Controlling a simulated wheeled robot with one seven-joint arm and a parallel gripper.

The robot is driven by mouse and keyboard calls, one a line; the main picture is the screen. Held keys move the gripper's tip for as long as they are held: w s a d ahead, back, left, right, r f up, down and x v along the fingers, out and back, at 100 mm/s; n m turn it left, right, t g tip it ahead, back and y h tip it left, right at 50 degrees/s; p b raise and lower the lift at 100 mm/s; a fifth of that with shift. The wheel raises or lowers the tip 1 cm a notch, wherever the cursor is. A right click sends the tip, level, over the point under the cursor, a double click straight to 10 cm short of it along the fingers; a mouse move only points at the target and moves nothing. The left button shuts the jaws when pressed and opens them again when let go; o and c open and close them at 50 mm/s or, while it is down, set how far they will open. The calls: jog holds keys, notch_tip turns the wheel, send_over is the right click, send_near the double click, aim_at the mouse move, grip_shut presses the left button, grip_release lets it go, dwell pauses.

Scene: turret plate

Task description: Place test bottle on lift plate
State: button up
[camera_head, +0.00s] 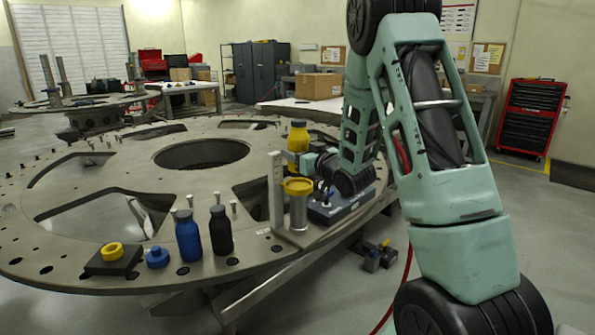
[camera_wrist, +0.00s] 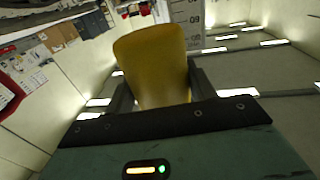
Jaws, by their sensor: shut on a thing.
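In the wrist view the yellow bottle (camera_wrist: 155,62) fills the space between my two dark fingers (camera_wrist: 160,92). A round yellow plate (camera_head: 298,185), seemingly the lift plate, tops a metal cylinder (camera_head: 298,212) just in front of the bottle in the picture. The bottle's lower end is partly hidden by my gripper, and I cannot tell its exact height over the plate.
An upright scale (camera_head: 275,190) stands left of the cylinder; it also shows in the wrist view (camera_wrist: 187,22). A blue-grey box with knobs (camera_head: 341,204) lies right. Blue (camera_head: 187,238) and black (camera_head: 221,232) bottles stand front left on the turret plate (camera_head: 120,180), which has large openings.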

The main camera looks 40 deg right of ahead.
jog(key=shift+f, duration=2.5)
jog(key=shift+f, duration=0.2)
jog(key=o, duration=1.3)
jog(key=shift+o, duration=0.2)
jog(key=shift+r, duration=0.1)
jog(key=shift+r+p, duration=0.2)
jog(key=shift+p, duration=0.2)
jog(key=s+a+p, duration=0.1)
jog(key=s+p, duration=0.7)
jog(key=s, duration=0.4)
jog(key=shift+a, duration=0.2)
